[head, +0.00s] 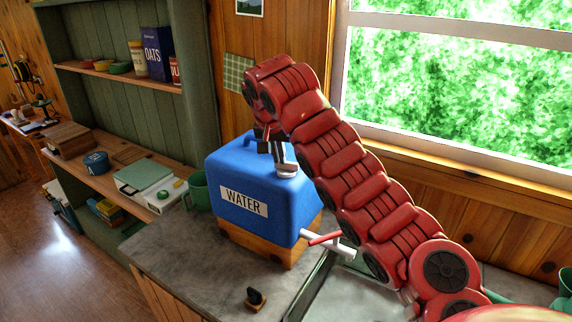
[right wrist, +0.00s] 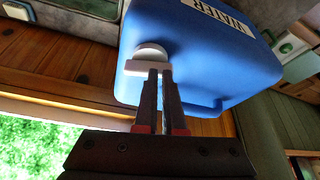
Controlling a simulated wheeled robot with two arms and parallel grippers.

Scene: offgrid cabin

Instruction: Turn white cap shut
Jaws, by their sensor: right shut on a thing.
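A blue water jug (head: 258,185) with a white "WATER" label stands on a wooden block on the grey counter. Its white cap (head: 287,171) sits on the top face, partly hidden behind my right gripper (head: 281,160). In the right wrist view the cap (right wrist: 151,52) is round with a pale bar (right wrist: 134,67) across it. My right gripper's dark fingers (right wrist: 160,72) are close together, shut on this bar. The arm reaches over the jug from the right. My left gripper is not in view.
A white tap with a red lever (head: 325,239) sticks out at the jug's lower right, near the arm. A green mug (head: 196,191) stands left of the jug. A small black object (head: 255,299) lies on the front counter (head: 185,255), which is otherwise clear.

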